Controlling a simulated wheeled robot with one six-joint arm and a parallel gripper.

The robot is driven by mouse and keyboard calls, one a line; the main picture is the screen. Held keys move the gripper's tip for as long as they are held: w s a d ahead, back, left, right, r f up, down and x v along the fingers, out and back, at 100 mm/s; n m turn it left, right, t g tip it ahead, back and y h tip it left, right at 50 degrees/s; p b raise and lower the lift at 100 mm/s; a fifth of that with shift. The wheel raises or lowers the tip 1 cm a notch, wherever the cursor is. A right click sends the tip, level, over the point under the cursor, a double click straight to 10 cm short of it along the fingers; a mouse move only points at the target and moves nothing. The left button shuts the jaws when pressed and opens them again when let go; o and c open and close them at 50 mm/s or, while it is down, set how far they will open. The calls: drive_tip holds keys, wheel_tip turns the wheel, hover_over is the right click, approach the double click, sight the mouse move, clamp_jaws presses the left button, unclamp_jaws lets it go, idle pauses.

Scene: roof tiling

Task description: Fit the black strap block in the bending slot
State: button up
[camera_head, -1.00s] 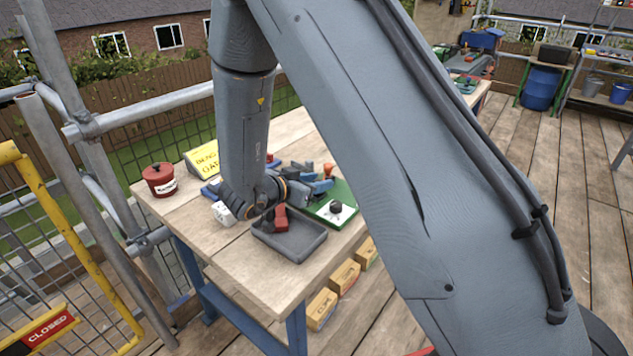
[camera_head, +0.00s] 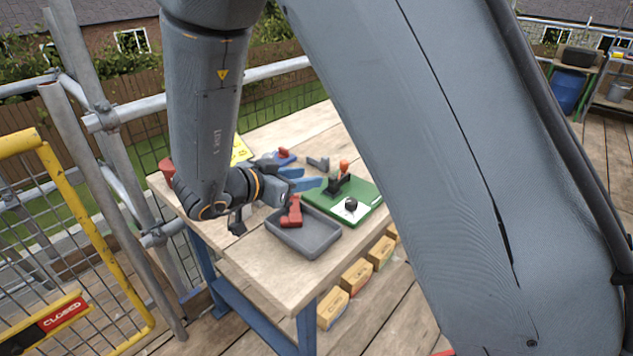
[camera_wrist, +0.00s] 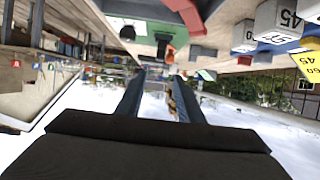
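A green board (camera_head: 373,196) lies on the bench with a black knob (camera_head: 351,204) on its white patch. A dark upright block (camera_head: 336,185) stands on the board near an orange-topped knob (camera_head: 344,166). It may be the strap block; I cannot tell, and I cannot make out the bending slot. My gripper (camera_head: 318,183) is just left of the board, above the bench, with blue-grey fingers apart. In the wrist view my gripper (camera_wrist: 156,75) has a clear gap between its fingers and holds nothing. The board's black knob also shows in the wrist view (camera_wrist: 127,32).
A grey tray (camera_head: 322,246) at the bench's front holds a red block (camera_head: 291,213). A grey block (camera_head: 318,163) and a blue piece (camera_head: 284,158) lie behind. White numbered blocks (camera_wrist: 280,20) show in the wrist view. My arm hides much of the right side.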

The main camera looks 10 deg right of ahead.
drive_tip(key=w+n+y, duration=0.1)
drive_tip(key=y, duration=0.1)
drive_tip(key=w+a+n+t+y, duration=0.1)
drive_tip(key=w+n+y, duration=0.1)
drive_tip(key=y, duration=0.1)
drive_tip(key=w+n+y, duration=0.1)
drive_tip(key=w+y, duration=0.1)
drive_tip(key=y, duration=0.1)
drive_tip(key=shift+w+a+f+n+t, duration=0.25)
drive_tip(key=shift+a+f+n+t, duration=0.05)
drive_tip(key=shift+f+t, duration=0.1)
drive_tip(key=s+n+g+y, duration=0.1)
drive_tip(key=s, duration=0.2)
drive_tip(key=s+d+f+n+g+y, duration=0.1)
drive_tip(key=s, duration=0.2)
drive_tip(key=s+f+n+g+y, duration=0.1)
drive_tip(key=s+n+g+y, duration=0.1)
drive_tip(key=s, duration=0.1)
drive_tip(key=shift+s+d, duration=0.25)
drive_tip(key=shift+d, duration=0.15)
drive_tip(key=s+d+n+g, duration=0.1)
drive_tip(key=s+d+g, duration=0.1)
drive_tip(key=s+d, duration=0.2)
drive_tip(key=s+d+f+n+g+h, duration=0.1)
drive_tip(key=s+d+g, duration=0.2)
drive_tip(key=s, duration=0.8)
drive_tip(key=shift+d, duration=0.75)
drive_tip(key=shift+w, duration=0.1)
